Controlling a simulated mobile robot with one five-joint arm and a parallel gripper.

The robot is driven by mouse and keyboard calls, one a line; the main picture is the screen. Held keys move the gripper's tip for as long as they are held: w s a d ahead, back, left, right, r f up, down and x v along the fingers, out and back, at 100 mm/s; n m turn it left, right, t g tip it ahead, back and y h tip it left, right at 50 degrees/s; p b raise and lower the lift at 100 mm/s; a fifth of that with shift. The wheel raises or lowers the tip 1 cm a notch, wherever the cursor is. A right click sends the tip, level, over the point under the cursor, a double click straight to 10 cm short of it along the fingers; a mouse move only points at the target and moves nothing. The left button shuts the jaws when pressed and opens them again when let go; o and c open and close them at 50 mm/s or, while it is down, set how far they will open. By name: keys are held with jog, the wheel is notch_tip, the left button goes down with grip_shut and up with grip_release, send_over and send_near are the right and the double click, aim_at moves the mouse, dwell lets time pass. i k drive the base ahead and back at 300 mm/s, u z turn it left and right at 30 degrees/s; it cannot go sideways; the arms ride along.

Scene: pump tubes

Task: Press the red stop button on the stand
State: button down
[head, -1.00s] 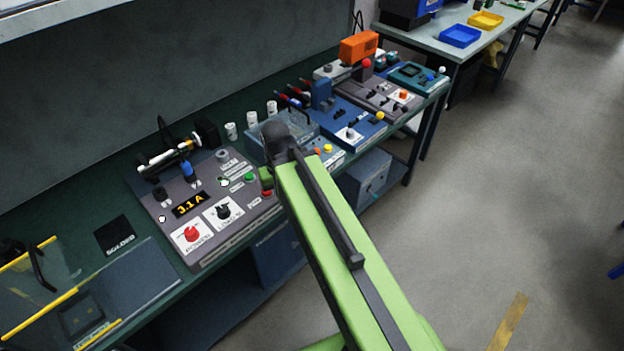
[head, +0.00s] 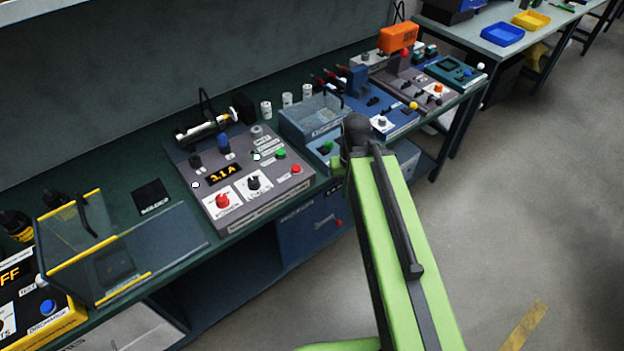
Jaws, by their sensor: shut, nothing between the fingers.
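A grey sloped control stand (head: 262,212) with a 3.1 A display sits on the dark green bench, left of my arm. A small red button (head: 296,169) is near its right edge, in front of a green button (head: 281,154). Its label is too small to read. A red knob (head: 222,200) on a white plate is further left on the same panel. My green arm rises from the bottom right, and its dark joint overlaps the bench to the right of this stand. My gripper's fingers are hidden behind the arm.
A clear tray (head: 310,118) and blue and grey panels with an orange box (head: 398,38) stand further right. A clear guard with yellow edges (head: 124,290) and a yellow-edged panel (head: 62,328) are at left. Open floor lies to the right.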

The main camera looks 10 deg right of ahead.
aim_at(295, 168)
jog(key=z, duration=0.25)
jog(key=k, duration=0.5)
jog(key=u, duration=1.45)
jog(key=i, duration=1)
